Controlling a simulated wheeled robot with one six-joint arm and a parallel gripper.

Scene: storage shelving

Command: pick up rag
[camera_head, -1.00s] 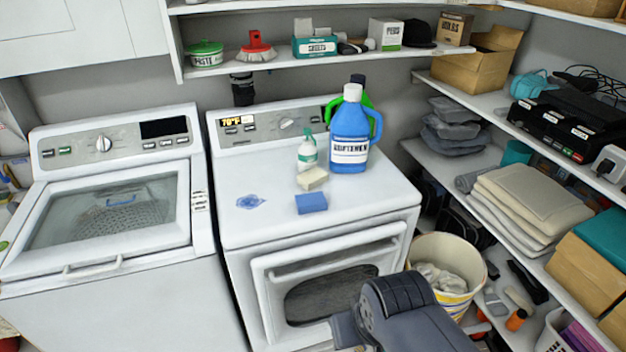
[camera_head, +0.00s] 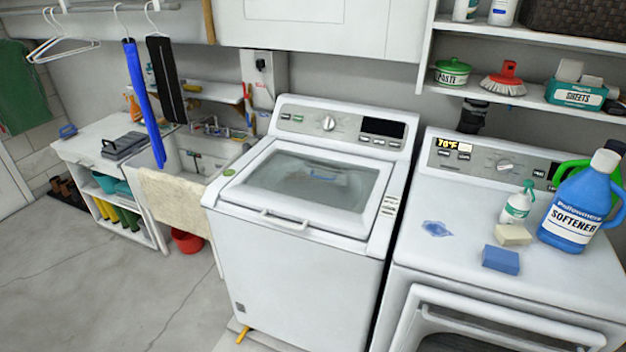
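A beige cloth (camera_head: 176,207) hangs over the front edge of the sink, left of the washer; it looks like a rag or towel. On the dryer top (camera_head: 455,272) are a cream block (camera_head: 513,235) and a blue block (camera_head: 501,259), sponge-like in shape. A flat blue patch (camera_head: 437,229) lies to their left; it looks like a spill. No other clear rag shows on the dryer. My gripper is out of view.
A closed-lid washer (camera_head: 300,235) stands between the sink and the dryer. A blue softener jug (camera_head: 577,205) and a small spray bottle (camera_head: 519,204) stand on the dryer. A red bucket (camera_head: 187,240) sits below the sink. The concrete floor (camera_head: 110,290) at left is open.

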